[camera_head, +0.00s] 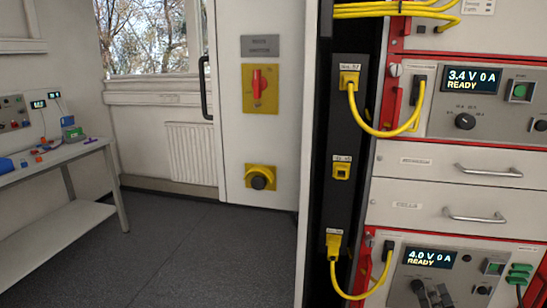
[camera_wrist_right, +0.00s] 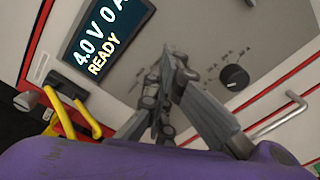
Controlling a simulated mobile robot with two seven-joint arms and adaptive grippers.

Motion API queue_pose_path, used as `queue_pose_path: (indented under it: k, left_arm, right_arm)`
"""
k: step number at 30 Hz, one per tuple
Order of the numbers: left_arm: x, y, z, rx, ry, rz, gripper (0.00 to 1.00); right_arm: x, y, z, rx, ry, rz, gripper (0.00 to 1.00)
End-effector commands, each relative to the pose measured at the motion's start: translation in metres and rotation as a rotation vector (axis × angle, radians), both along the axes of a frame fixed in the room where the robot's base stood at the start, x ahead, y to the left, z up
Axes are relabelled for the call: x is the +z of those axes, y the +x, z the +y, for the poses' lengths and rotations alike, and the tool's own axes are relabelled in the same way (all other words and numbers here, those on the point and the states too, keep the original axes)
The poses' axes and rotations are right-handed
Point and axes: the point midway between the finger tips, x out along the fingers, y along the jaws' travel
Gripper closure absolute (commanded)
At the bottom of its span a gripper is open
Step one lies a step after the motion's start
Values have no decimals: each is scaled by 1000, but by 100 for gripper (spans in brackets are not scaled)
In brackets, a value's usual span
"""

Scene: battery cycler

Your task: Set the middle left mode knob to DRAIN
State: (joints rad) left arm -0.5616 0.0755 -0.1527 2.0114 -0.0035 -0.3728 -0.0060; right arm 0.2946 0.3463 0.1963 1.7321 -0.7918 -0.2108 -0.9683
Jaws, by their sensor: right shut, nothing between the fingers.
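The lower instrument panel (camera_head: 462,272) in the head view has a display (camera_head: 430,257) reading 4.0 V 0 A READY. My right gripper (camera_head: 421,288) is in front of this panel, below the display, with its fingers shut and empty. In the right wrist view the shut fingers (camera_wrist_right: 170,72) point at the panel and cover part of it. I cannot tell whether they touch it; a left knob there is hidden. A dark round knob (camera_wrist_right: 234,77) with small marks, too small to read, shows to their right. My left gripper is not in view.
Above are two drawers with metal handles (camera_head: 488,171) and another unit reading 3.4 V 0 A (camera_head: 474,77) with a dark knob (camera_head: 465,121). Yellow cables (camera_head: 365,117) loop at the left of the rack. A bench (camera_head: 55,155) stands far left; the floor between is clear.

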Motion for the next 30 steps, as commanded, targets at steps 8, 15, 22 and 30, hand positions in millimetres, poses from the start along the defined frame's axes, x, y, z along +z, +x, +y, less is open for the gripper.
queue_pose_path:
  k: [8, 15, 22, 30]
  left_arm:
    - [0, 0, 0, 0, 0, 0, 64]
    - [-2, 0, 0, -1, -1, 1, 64]
    - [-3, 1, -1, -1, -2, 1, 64]
    - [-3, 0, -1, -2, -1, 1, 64]
  right_arm:
    - [10, 5, 1, 2, -3, -18, 100]
    - [8, 5, 4, 3, -3, -17, 100]
    - [5, 6, 8, 6, -2, -17, 100]
    - [4, 6, 11, 11, 0, -16, 100]
